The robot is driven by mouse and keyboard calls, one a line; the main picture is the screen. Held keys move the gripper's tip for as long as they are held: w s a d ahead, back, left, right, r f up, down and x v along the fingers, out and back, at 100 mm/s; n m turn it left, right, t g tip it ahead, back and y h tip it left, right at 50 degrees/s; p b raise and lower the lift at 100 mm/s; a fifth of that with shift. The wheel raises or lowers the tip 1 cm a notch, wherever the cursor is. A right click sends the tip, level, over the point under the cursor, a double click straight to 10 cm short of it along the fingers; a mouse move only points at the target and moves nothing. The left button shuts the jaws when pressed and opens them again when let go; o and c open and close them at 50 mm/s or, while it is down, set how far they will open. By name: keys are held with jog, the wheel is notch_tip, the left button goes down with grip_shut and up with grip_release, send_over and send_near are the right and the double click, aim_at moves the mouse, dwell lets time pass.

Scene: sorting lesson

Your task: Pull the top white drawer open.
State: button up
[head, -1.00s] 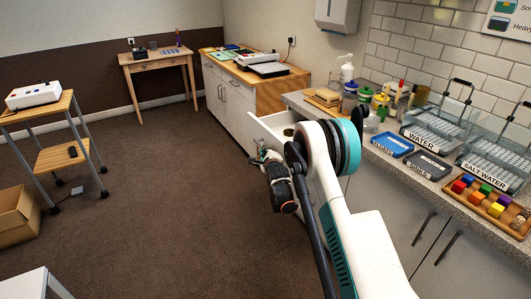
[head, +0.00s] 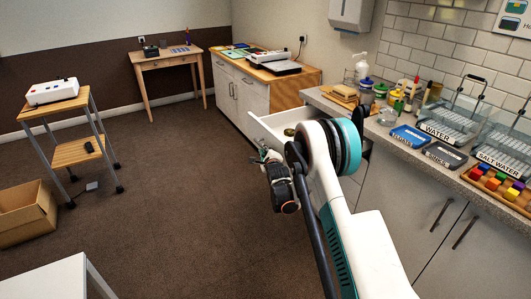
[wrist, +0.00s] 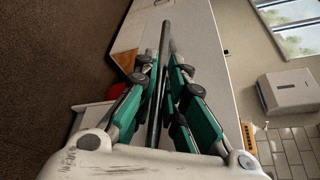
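The top white drawer (head: 274,126) stands out from the counter front in the head view, with a small round olive-coloured thing (head: 290,132) inside. My gripper (head: 265,156) is at the drawer's front, partly behind my own arm. In the wrist view the pale drawer front (wrist: 207,65) fills the middle, and its dark bar handle (wrist: 166,42) runs between the green fingers of my gripper (wrist: 162,78). The fingers are close in on both sides of the bar and look shut on it. The exact contact is partly hidden by the fingers.
The counter (head: 335,108) on the right carries bottles, trays and a tray of coloured blocks (head: 497,183). A wheeled stand (head: 75,150), a cardboard box (head: 25,212) and a white table (head: 50,281) are on the left.

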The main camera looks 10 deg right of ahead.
dwell(0.3)
jog(key=v, duration=1.2)
jog(key=shift+r, duration=0.1)
